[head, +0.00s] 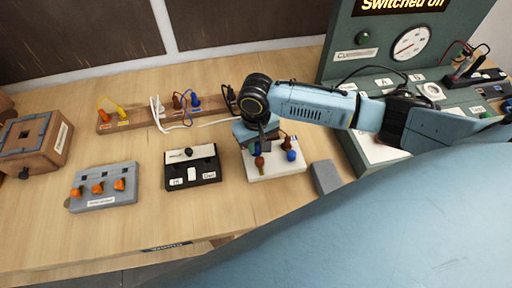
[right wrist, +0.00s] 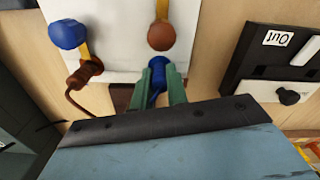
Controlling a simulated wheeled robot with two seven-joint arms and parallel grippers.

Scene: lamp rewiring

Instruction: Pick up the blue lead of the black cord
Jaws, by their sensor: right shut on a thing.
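My right gripper (head: 259,145) reaches down over the back of a white terminal block (head: 277,172), which has a blue knob (head: 291,156) and a brown knob (head: 259,161). In the right wrist view its green fingers (right wrist: 159,82) are shut on the blue lead (right wrist: 158,69), just beside the brown knob (right wrist: 161,36). The fingers hide part of the lead. A brown lead (right wrist: 85,72) lies by the metal strip of the blue knob (right wrist: 68,34). I cannot trace the cord behind the leads. My left gripper is out of view.
A black and white switch box (head: 192,168) and a grey block with orange knobs (head: 103,187) stand to the left. A wooden rack (head: 140,122) holds other leads behind. A grey block (head: 325,177) and the green test panel (head: 365,52) are to the right. The front left table is clear.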

